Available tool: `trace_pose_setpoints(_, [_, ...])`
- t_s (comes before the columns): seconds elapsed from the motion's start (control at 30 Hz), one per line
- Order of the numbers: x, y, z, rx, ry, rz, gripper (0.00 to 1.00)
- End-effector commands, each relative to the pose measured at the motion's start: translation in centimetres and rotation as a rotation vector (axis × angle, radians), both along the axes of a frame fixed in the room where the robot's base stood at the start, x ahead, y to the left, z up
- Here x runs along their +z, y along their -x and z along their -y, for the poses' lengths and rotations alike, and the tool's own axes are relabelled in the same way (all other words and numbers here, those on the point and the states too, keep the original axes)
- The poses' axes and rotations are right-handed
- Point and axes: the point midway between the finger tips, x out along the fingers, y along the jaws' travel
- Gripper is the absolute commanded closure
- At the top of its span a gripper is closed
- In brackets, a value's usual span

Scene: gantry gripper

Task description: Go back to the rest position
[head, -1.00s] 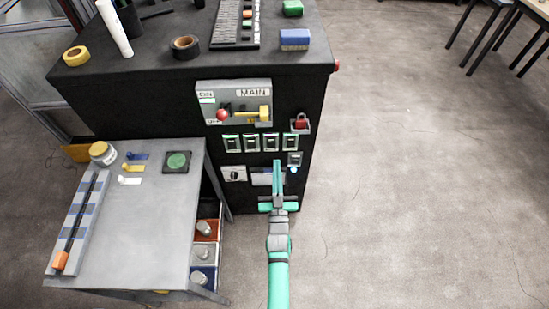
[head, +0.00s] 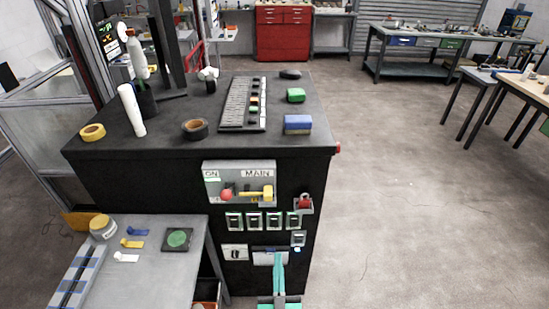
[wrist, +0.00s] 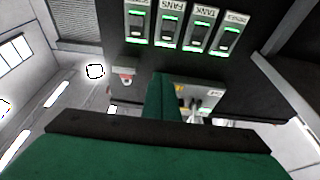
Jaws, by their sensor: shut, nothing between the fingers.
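My gripper (head: 279,258) shows at the bottom of the head view, in front of the lower part of the black cabinet (head: 240,285). Its turquoise fingers are together, pointing up in the picture, with nothing between them. They overlap a small panel (head: 262,258) on the cabinet front; I cannot tell how far off they are. In the wrist view the green fingers (wrist: 163,98) show as one narrow shut block, with the upside-down labelled switches (wrist: 184,27) beyond them. Most of my arm is below the head view.
A grey side table (head: 170,275) stands at left. Tape rolls and blocks lie on the cabinet top. The floor (head: 420,220) at right is open.

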Motion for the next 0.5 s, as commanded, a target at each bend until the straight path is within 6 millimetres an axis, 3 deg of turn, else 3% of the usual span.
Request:
trace_pose_setpoints(0.13, [-0.2,0.6,-0.1,0.001,0.0,-0.008,1.0])
trace_pose_setpoints(0.23, [-0.8,2.6,-0.2,0.001,0.001,-0.033,1.0])
trace_pose_setpoints(0.5, [-2.1,12.0,-0.5,-0.004,0.009,-0.155,1.0])
